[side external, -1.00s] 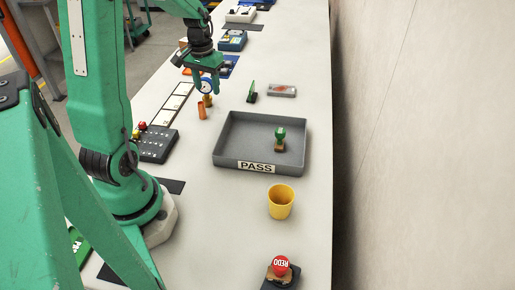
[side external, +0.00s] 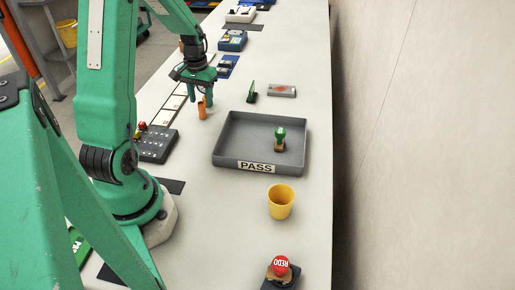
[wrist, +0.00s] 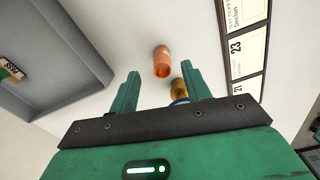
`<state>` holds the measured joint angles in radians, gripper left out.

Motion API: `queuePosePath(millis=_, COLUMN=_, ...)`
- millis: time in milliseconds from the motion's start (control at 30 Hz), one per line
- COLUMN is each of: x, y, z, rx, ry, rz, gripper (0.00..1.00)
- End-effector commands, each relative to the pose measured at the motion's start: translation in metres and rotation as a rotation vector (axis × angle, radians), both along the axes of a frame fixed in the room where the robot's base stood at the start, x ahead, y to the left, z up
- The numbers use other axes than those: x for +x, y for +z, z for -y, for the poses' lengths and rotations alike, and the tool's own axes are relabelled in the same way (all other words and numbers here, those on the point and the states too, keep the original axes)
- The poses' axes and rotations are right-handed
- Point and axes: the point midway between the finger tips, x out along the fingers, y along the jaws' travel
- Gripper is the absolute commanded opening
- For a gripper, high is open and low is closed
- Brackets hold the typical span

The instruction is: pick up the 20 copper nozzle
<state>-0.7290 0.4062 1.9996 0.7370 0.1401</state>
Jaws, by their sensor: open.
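The copper nozzle (side external: 202,107) is a small orange-brown cylinder standing on the pale bench, left of the grey tray. In the wrist view the nozzle (wrist: 162,61) shows ahead of the gap between my fingertips. I cannot read a number on it. My gripper (side external: 198,97) is open, pointing down just behind and above the nozzle. Its two green fingers (wrist: 161,75) have nothing clamped between them. A brass fitting with a blue ring (wrist: 179,90) stands close by the right finger in the wrist view, partly hidden by my gripper.
A grey PASS tray (side external: 228,163) holding a green-handled stamp (side external: 280,137) is to the right. A strip of numbered cards (wrist: 240,50) lies beside the nozzle. A dark button panel (side external: 155,145), a yellow cup (side external: 281,203) and a red REDO stamp (side external: 281,266) are nearer.

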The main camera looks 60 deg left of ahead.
Motion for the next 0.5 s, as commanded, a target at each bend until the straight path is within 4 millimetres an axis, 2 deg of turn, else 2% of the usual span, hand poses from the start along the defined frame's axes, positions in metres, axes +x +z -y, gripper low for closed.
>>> queuePosePath(millis=233, x=0.0, y=-0.007, z=-0.001, rx=0.0, ry=0.0, rz=0.0, gripper=0.48)
queuePosePath(millis=500, x=-0.001, y=-0.035, z=-0.003, rx=-0.001, ry=0.0, rz=-0.002, gripper=0.48)
